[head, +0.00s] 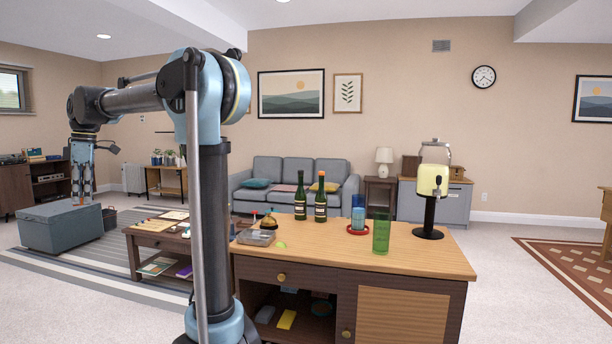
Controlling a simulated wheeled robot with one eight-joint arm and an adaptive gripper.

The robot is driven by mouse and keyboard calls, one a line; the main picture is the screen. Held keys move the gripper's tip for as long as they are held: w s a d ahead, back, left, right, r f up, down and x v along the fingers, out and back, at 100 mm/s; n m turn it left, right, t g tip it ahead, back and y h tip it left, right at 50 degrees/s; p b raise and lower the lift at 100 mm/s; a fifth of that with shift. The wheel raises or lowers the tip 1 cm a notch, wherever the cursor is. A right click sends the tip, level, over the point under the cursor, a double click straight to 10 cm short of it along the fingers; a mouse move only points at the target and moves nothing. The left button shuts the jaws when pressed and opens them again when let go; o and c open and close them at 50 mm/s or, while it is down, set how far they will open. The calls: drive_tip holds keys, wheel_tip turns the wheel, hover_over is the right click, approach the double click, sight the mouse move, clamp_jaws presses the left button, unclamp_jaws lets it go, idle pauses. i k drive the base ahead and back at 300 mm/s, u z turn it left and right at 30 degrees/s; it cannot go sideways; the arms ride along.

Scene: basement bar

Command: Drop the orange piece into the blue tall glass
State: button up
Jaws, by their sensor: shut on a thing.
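My gripper (82,184) hangs pointing down at the far left, well away from the bar cabinet. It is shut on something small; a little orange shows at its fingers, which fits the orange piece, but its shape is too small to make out. A blue tall glass (358,212) stands upright on the cabinet top, on or in a round red coaster (358,231). What is inside the glass cannot be seen.
A green tall glass (381,233) stands just right of the blue one. Two dark bottles (320,200) stand left of it, a drink dispenser (431,190) right. The cabinet's front right top (430,257) is bare.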

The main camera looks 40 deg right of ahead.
sight(358, 231)
drive_tip(key=u, duration=0.45)
drive_tip(key=k, duration=1.05)
drive_tip(key=z, duration=2.05)
drive_tip(key=i, duration=1)
drive_tip(key=z, duration=0.05)
